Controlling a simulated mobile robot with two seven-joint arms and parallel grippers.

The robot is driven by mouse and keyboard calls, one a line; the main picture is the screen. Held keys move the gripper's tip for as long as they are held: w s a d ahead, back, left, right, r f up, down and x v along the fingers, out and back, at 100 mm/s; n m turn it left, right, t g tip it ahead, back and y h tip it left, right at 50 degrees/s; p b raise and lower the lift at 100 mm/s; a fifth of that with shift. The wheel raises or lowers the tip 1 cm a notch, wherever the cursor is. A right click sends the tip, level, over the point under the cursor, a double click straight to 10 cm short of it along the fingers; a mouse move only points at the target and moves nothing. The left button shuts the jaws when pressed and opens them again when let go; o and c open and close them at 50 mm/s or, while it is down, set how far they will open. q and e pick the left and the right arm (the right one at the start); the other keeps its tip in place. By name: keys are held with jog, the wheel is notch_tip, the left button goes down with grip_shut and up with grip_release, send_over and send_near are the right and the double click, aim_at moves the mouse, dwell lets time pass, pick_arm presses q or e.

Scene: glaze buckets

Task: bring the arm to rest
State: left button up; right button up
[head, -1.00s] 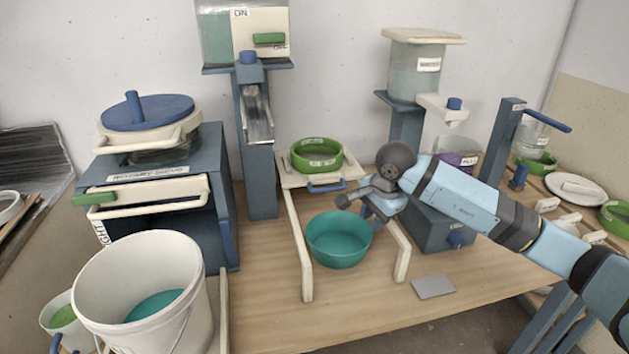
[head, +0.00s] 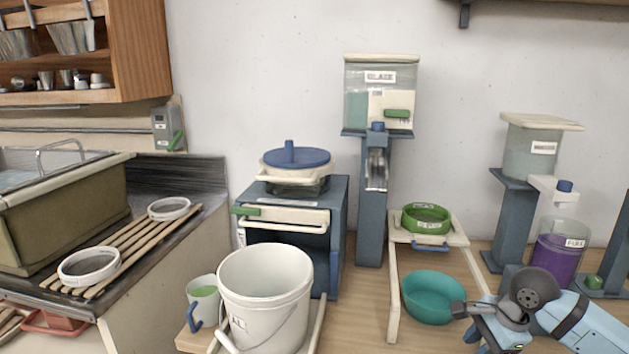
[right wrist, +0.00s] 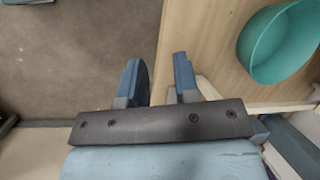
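My right arm comes in from the lower right of the head view. Its gripper (head: 487,338) is in front and to the right of the teal bowl (head: 432,297), near the sieve stand's right leg. In the right wrist view the two blue fingers (right wrist: 158,66) stand apart with nothing between them. Grey floor shows beyond the fingers, and the teal bowl also shows at the upper right (right wrist: 278,45). My left gripper is in neither view.
A white bucket (head: 265,300) and a mug (head: 203,300) stand at the front left. A cream stand (head: 393,290) bears a green sieve (head: 426,218) above the bowl. A glaze dispenser (head: 380,95) stands behind. A purple-filled jar (head: 558,254) is at the right.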

jog(key=s+a+f+m+t+y, duration=0.1)
jog(key=s+a+m+t+y, duration=0.35)
jog(key=a+m+y, duration=0.55)
jog(key=s+a+f+m+t+y, duration=0.1)
jog(key=s+a+m+t+y, duration=0.2)
jog(key=a+m+t, duration=0.8)
jog(key=s+d+f+m+g+h, duration=0.2)
jog(key=s+f+m+h, duration=0.3)
jog(key=m, duration=0.5)
jog(key=s+d+f+m+g+h, duration=0.2)
jog(key=s+f+m+h, duration=0.15)
jog(key=f+m, duration=0.55)
jog(key=s+d+f+m+g+h, duration=0.15)
jog(key=s+f+m+h, duration=0.3)
jog(key=m, duration=0.75)
pick_arm(q)
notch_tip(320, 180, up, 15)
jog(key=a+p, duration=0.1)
jog(key=p, duration=1.8)
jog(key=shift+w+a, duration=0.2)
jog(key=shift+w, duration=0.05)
pick_arm(e)
notch_tip(320, 180, up, 14)
jog(key=g, duration=0.1)
jog(key=shift+s+d, duration=0.45)
